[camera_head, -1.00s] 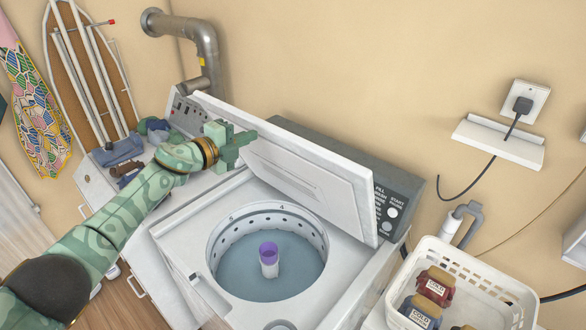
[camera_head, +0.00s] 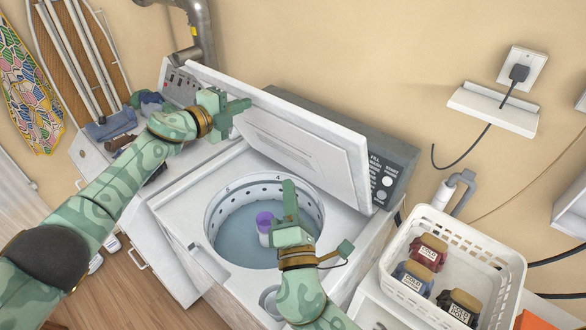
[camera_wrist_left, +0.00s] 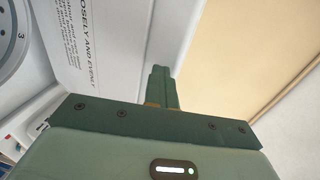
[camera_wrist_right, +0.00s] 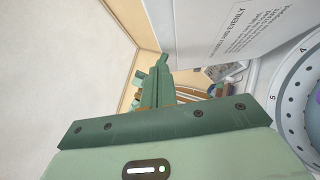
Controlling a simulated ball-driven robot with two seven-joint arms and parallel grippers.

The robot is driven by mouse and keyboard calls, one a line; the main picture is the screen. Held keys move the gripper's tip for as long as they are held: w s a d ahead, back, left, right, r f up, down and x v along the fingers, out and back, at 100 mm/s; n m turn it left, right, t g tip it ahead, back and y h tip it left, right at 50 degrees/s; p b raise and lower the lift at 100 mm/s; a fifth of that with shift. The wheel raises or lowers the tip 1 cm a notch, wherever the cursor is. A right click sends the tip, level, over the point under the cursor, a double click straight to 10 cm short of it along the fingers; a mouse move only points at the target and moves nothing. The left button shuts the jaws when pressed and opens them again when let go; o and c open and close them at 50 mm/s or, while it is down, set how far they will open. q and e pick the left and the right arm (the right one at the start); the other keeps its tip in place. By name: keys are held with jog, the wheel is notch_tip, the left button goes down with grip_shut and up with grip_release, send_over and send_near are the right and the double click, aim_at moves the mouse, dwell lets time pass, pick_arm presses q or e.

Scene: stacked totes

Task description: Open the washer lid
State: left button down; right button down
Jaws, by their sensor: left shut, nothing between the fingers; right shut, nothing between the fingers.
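The white washer lid (camera_head: 310,140) is raised and leans back toward the control panel. Below it the washer (camera_head: 185,212) shows its round drum with bluish water and a purple-topped agitator (camera_head: 264,222). My left gripper (camera_head: 240,107) is shut and empty at the lid's left edge; whether it touches cannot be told. The lid's printed inner face also shows in the left wrist view (camera_wrist_left: 110,50). My right gripper (camera_head: 289,190) is shut and empty, above the drum and in front of the lid, hiding part of the drum. The lid shows in the right wrist view (camera_wrist_right: 200,25).
A grey pipe (camera_head: 203,35) runs down the wall behind. An ironing board (camera_head: 78,60) leans at the left. A cabinet (camera_head: 140,235) with folded cloths is left of the washer.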

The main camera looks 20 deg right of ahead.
send_near(302, 120)
jog(key=w+a, duration=0.4)
jog(key=w+d, duration=0.1)
jog(key=w+d+r, duration=0.1)
jog(key=d, duration=0.1)
jog(key=shift+w+d+r, duration=0.35)
jog(key=shift+d, duration=0.2)
jog(key=shift+w+d+r, duration=0.35)
jog(key=shift+w+d, duration=0.05)
jog(key=shift+d, duration=0.1)
pick_arm(q)
jog(key=c, duration=1.3)
grip_release()
